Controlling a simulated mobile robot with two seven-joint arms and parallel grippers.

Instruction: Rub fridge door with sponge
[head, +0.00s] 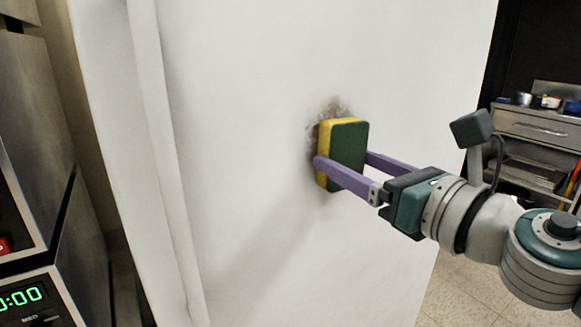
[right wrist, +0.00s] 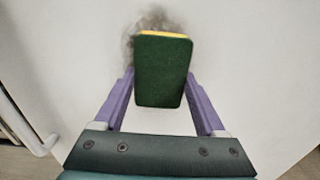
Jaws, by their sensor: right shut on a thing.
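The white fridge door (head: 230,130) fills the middle of the head view and the background of the right wrist view (right wrist: 250,70). A dark smudge (head: 334,106) marks it; the smudge also shows above the sponge in the right wrist view (right wrist: 155,20). The yellow and green sponge (head: 347,148) is upright at the smudge and covers part of it. Its yellow side faces the door; its green side faces me in the right wrist view (right wrist: 162,72). My right gripper (head: 343,168), with purple fingers, is shut on the sponge's sides. I cannot tell how firmly sponge and door touch. My left gripper is out of view.
A long vertical handle (head: 165,150) runs along the door's left side. Dark appliances with a green display (head: 22,298) stand at the far left. A metal drawer unit (head: 540,130) with pots on top stands at the back right. Tiled floor (head: 465,295) shows at lower right.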

